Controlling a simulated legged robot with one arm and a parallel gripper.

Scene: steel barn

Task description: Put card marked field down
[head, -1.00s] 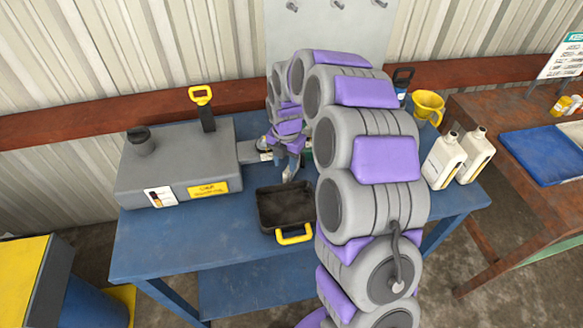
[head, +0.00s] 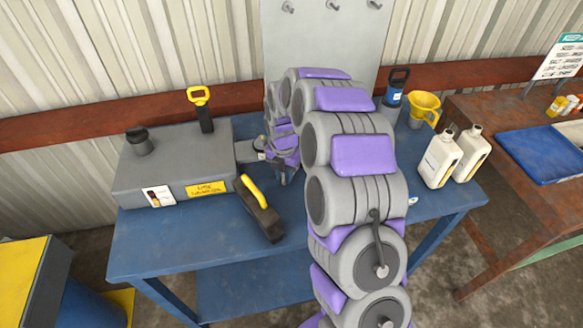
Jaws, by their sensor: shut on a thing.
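My gripper (head: 285,170) is low over the blue table (head: 150,245), just right of the grey machine. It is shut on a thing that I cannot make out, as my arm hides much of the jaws. I cannot identify a card marked field. A black tray-like thing (head: 258,213) with a yellow handle (head: 254,190) is below and left of my gripper, seen tilted and nearly edge-on. I cannot tell whether it touches the gripper or rests on the table.
The grey machine (head: 175,165) with a yellow label (head: 206,189) fills the table's left. White jugs (head: 440,158), a yellow measuring jug (head: 424,108) and a blue black-topped container (head: 396,88) stand right. A blue tray (head: 540,155) lies on the brown bench. The table's front left is bare.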

